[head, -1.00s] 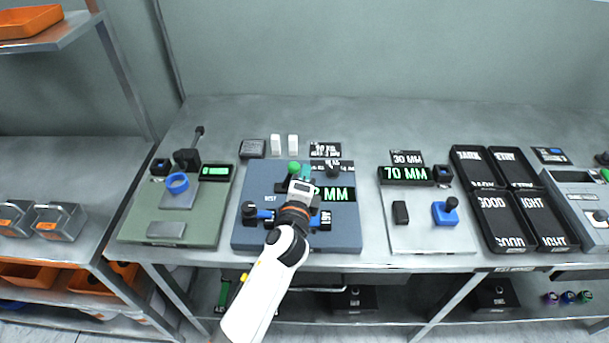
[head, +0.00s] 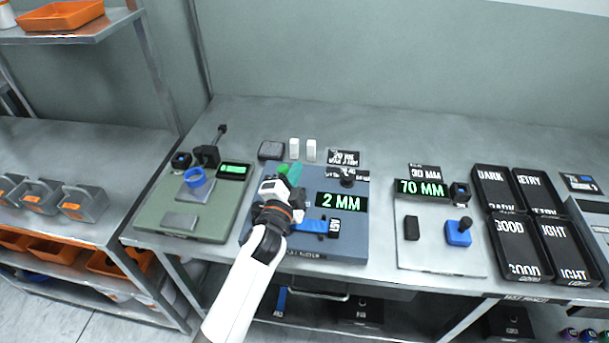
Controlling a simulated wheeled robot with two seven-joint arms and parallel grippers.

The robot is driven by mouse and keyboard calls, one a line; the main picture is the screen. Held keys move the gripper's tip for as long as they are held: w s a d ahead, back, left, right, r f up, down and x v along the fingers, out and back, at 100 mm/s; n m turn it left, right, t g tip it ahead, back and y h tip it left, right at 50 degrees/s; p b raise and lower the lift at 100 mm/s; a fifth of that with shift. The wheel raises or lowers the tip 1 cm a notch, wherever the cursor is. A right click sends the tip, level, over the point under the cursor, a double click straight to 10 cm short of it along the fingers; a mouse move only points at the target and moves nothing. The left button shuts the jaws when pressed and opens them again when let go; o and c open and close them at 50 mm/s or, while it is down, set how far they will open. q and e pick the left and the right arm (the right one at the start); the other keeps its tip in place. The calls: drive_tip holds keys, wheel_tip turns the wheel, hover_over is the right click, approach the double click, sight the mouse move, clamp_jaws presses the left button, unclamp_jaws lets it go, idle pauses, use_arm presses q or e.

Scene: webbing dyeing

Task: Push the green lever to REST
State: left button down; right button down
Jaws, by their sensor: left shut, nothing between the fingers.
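The green lever's round knob (head: 283,170) shows at the back left of the blue-grey device (head: 345,250), with a teal piece (head: 296,174) just right of it. My left gripper (head: 279,186) is shut and empty, with its tips right at the near side of the knob; whether they touch cannot be told. The gripper hides the lever's lower part and the device's left face, including the REST lettering. The device's display (head: 341,200) reads 2 MM. A blue bar (head: 309,226) sticks out right of my gripper. My right gripper is not in view.
A pale device (head: 440,258) with a 70 MM display stands right, then black labelled trays (head: 522,266). Two white blocks (head: 311,150) stand behind.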

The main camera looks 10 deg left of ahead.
use_arm(q)
drive_tip(key=shift+a+n, duration=0.2)
drive_tip(key=shift+n, duration=0.2)
drive_tip(key=n, duration=0.1)
drive_tip(key=a+n, duration=0.1)
drive_tip(key=shift+n+b, duration=0.35)
drive_tip(key=shift+n, duration=0.05)
drive_tip(key=shift+f, duration=0.1)
